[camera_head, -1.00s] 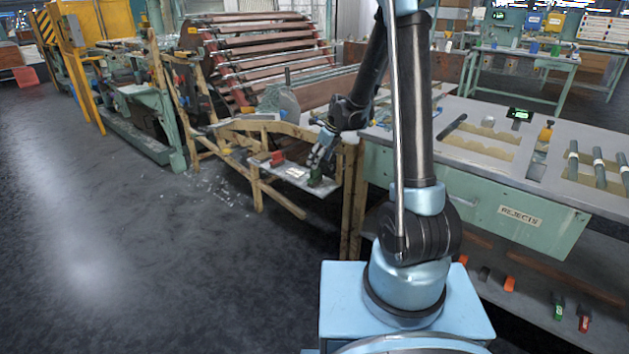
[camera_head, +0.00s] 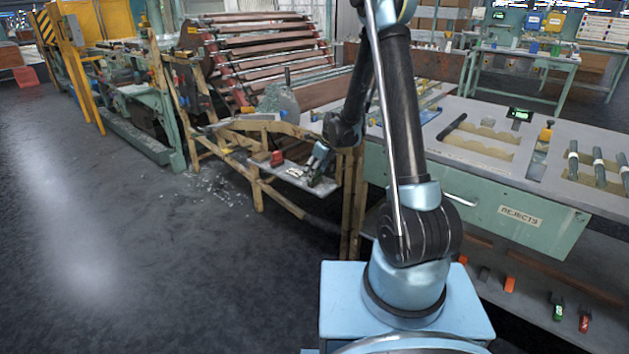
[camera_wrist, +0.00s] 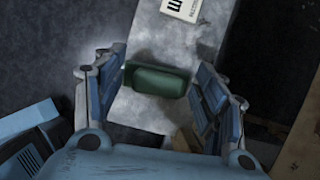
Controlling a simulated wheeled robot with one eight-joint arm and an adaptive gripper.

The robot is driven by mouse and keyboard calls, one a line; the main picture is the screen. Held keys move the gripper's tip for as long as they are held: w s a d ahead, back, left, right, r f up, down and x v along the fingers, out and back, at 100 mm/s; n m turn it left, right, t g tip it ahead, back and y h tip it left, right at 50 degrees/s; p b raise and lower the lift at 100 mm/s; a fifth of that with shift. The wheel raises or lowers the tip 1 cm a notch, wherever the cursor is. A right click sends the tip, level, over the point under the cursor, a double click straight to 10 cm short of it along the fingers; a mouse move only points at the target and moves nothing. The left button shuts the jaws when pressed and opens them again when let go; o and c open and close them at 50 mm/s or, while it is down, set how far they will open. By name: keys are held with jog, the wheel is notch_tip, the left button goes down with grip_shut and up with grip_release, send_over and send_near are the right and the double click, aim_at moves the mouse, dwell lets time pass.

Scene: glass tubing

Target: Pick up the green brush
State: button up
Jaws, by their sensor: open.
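The green brush (camera_wrist: 160,81) lies on a narrow grey shelf (camera_wrist: 147,122) in the wrist view, its long side running across the picture. My gripper (camera_wrist: 160,82) is open, with one blue-padded finger to the left of the brush and the other to the right. The brush sits between the fingers, close to both; whether either touches it I cannot tell. In the head view my gripper (camera_head: 318,168) is low over the right end of the shelf (camera_head: 292,175), and the brush is mostly hidden there.
A white printed card (camera_wrist: 186,8) lies further along the shelf. A red block (camera_head: 277,158) sits toward the shelf's left part. Wooden rails frame the shelf, with a wooden post (camera_head: 346,205) close on the right. The grey workbench (camera_head: 480,165) stands further right. The floor at left is open.

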jog(key=c, duration=1.3)
